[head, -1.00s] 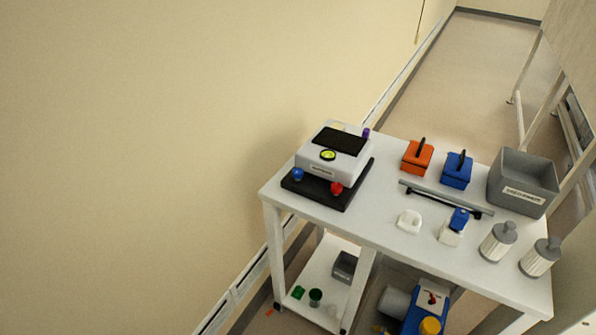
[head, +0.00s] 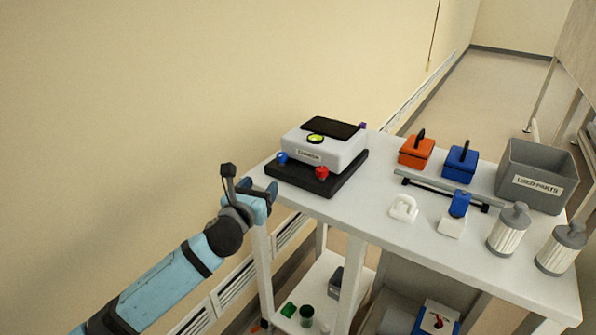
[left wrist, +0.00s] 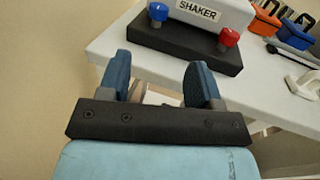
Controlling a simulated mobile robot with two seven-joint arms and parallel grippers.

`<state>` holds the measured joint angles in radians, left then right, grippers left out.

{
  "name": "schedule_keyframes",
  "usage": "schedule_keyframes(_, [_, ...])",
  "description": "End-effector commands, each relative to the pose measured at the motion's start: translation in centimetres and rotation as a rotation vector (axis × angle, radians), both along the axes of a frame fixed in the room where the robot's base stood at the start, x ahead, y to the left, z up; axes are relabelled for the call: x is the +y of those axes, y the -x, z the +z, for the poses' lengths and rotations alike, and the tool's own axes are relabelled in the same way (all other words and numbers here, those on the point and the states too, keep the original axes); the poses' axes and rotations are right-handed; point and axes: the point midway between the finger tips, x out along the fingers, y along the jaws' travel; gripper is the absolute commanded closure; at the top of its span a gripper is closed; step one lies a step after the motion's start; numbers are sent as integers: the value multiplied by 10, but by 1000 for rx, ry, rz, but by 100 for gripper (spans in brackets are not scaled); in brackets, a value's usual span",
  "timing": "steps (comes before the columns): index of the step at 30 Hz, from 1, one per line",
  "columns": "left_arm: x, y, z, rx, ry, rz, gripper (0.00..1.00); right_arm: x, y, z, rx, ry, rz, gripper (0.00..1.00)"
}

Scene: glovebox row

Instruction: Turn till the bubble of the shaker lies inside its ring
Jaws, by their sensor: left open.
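The shaker (head: 322,152) is a white box with a dark top pad on a black base (head: 338,183), at the table's far left corner. Its round yellow-green bubble level (head: 315,139) sits on top; the bubble's place in the ring is too small to tell. A blue knob (head: 282,158) and a red knob (head: 321,172) stand at the base's front corners. In the left wrist view the blue knob (left wrist: 158,11) and red knob (left wrist: 229,38) lie beyond the fingers. My left gripper (head: 271,190) is open and empty, short of the base, near the table edge. My right gripper is not in view.
The white table (head: 350,206) also holds an orange box (head: 415,153), a blue box (head: 460,163), a grey bin (head: 537,180), a bar on a stand, small white parts and two grey-topped cylinders (head: 507,232). A wall runs along the left. The lower shelf holds small items.

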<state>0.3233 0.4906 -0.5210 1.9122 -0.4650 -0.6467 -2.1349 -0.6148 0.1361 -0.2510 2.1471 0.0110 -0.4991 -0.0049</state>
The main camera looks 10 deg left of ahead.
Motion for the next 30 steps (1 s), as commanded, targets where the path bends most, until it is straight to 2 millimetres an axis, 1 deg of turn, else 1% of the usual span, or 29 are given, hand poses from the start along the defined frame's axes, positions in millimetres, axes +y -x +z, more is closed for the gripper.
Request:
schedule_keyframes(5, [0, -16, 3, -8, -26, 4, 42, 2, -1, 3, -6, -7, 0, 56])
schedule_keyframes(8, [-2, -33, 3, -9, -23, 4, 42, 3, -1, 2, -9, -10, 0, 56])
schedule_keyframes(15, [-7, -85, 2, -8, -19, 4, 42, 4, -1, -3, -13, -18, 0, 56])
schedule_keyframes(21, [-10, -120, 2, -7, -20, 3, 42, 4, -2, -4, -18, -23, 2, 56])
schedule_keyframes(25, [-10, -132, 2, -6, -22, 4, 42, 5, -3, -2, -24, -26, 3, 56])
schedule_keyframes(30, [-11, -138, 2, -6, -22, 3, 42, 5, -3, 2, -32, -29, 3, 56])
